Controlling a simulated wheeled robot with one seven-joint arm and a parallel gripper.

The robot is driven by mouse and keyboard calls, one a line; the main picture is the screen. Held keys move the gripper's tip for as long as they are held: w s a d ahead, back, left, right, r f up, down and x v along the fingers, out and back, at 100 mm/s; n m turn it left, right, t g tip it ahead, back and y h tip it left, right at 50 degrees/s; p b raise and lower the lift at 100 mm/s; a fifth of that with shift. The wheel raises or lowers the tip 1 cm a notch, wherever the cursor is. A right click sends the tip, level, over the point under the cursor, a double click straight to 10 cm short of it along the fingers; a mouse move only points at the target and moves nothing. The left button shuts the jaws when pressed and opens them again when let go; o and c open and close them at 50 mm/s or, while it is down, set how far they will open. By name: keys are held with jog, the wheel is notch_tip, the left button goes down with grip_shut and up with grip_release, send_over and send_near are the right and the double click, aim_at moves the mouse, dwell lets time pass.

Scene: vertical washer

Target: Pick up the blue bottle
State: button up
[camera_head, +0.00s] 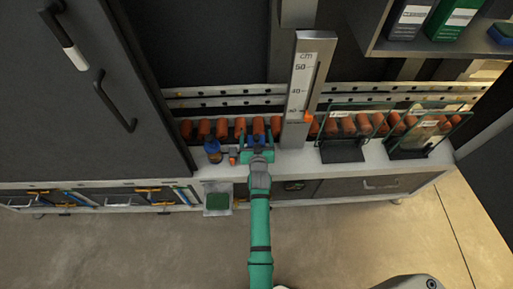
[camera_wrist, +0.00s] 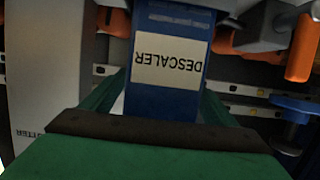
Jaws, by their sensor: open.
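A blue bottle (camera_wrist: 170,90) with a white "DESCALER" label fills the middle of the wrist view, where the label appears upside down. My green gripper (camera_wrist: 158,105) is open, with a finger on each side of the bottle. I cannot tell whether the fingers touch it. The bottle's lower part is hidden behind the gripper in the head view.
A small blue-capped bottle (camera_head: 213,150) and a small orange item (camera_head: 233,157) stand left of my gripper. A tall centimetre gauge (camera_head: 301,85) rises close on the right. Wire racks (camera_head: 340,150) stand farther right. A dark cabinet (camera_head: 85,95) bounds the left.

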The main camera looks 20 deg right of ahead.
jog(key=c, duration=1.2)
jog(key=shift+r, duration=0.15)
jog(key=c, duration=0.6)
